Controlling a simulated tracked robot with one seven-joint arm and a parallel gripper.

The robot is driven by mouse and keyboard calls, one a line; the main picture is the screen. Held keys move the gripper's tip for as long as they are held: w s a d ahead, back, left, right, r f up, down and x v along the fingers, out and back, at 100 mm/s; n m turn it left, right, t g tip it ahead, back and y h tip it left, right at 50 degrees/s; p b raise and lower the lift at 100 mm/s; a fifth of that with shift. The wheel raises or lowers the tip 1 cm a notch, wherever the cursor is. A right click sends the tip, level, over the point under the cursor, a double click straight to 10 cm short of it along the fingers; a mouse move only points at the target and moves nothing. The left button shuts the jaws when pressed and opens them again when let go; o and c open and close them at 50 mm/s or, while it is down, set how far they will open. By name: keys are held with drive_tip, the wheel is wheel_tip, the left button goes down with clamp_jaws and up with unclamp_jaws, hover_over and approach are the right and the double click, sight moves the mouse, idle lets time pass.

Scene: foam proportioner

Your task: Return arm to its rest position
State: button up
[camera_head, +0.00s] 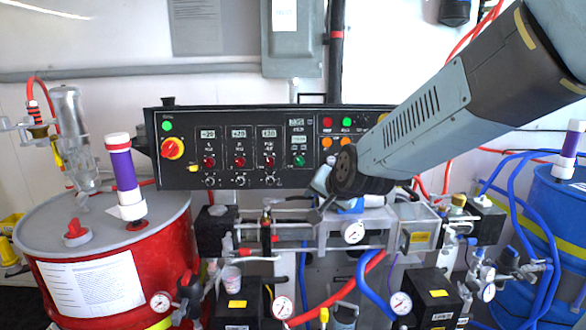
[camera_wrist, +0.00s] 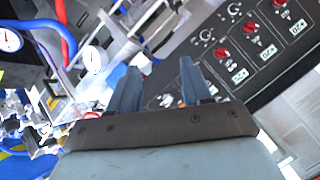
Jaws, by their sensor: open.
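My arm reaches in from the upper right of the head view, with its wrist in front of the right part of the black control panel (camera_head: 225,125). In the head view my gripper is mostly hidden behind the wrist, just below the panel's lower edge. In the wrist view my gripper (camera_wrist: 158,88) shows two blue-grey fingers standing apart with nothing between them. Beyond the fingers are the panel's lower edge (camera_wrist: 228,35) and the metal frame under it. I cannot tell from these views whether the fingers touch anything.
A red drum (camera_head: 90,262) stands at the left and a blue drum (camera_head: 555,215) at the right. Gauges (camera_head: 354,232), valves and red and blue hoses (camera_head: 372,285) crowd the space below the panel. A grey electrical box (camera_head: 293,40) hangs on the wall above.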

drive_tip(key=s+d+r+n+g+h, duration=0.1)
drive_tip(key=s+d+r+n+g, duration=0.1)
drive_tip(key=s+d, duration=0.6)
drive_tip(key=s+d+r+n+g+h, duration=0.2)
drive_tip(key=s+d, duration=0.6)
drive_tip(key=s, duration=0.4)
drive_tip(key=shift+d+r, duration=0.35)
drive_tip(key=shift+r, duration=0.05)
